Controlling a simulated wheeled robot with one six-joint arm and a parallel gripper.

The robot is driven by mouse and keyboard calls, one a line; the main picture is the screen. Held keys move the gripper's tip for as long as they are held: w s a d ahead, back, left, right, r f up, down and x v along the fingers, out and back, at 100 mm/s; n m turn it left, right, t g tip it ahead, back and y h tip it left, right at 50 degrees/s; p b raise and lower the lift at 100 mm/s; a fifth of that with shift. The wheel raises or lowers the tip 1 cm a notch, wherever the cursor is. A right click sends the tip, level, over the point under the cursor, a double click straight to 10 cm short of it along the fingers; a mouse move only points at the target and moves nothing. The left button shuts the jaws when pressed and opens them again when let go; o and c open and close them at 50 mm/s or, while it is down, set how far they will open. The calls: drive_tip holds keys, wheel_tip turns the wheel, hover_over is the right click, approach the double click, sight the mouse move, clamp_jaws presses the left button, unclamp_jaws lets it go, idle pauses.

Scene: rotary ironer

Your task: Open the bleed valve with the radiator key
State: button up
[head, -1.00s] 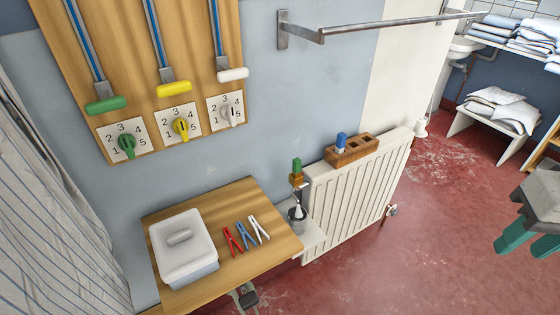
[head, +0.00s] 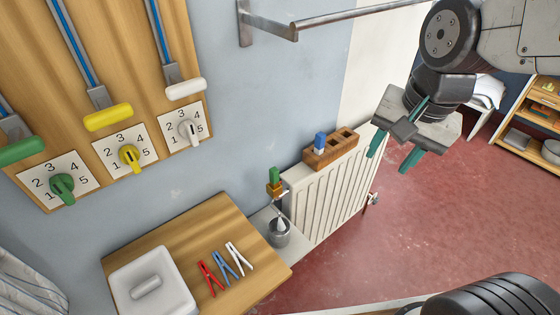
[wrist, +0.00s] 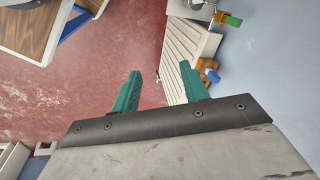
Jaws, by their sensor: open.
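A small blue-topped piece (head: 320,141), perhaps the radiator key, stands upright in the left hole of a wooden block (head: 336,153) on the white radiator (head: 325,197). At the radiator's left end a green piece (head: 274,175) sits on a brass-coloured fitting (head: 273,190), perhaps the bleed valve with something on it; I cannot tell. A grey cup (head: 279,236) stands below it. My gripper (head: 394,152) is open and empty, to the right of the block and apart from it. In the wrist view the blue piece (wrist: 213,76) lies right of my fingers (wrist: 159,71).
Dials and coloured handles hang on the wall board. A metal rail (head: 340,15) runs above the radiator. The red floor (head: 430,220) is open on the right.

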drive_tip(key=w+a+f+m+y, duration=0.1)
drive_tip(key=w+a+f+m, duration=0.75)
drive_tip(key=w+m, duration=0.3)
drive_tip(key=m+t, duration=0.2)
drive_tip(key=m, duration=0.9)
hover_over(274, 178)
drive_tip(key=s+d, duration=0.1)
drive_tip(key=d, duration=0.1)
drive_tip(key=shift+y, duration=0.3)
drive_tip(key=f, duration=1)
drive_tip(key=shift+a, duration=0.2)
drive_tip(key=shift+x, duration=3.55)
clamp_jaws()
drive_tip(key=shift+c, duration=0.2)
unclamp_jaws()
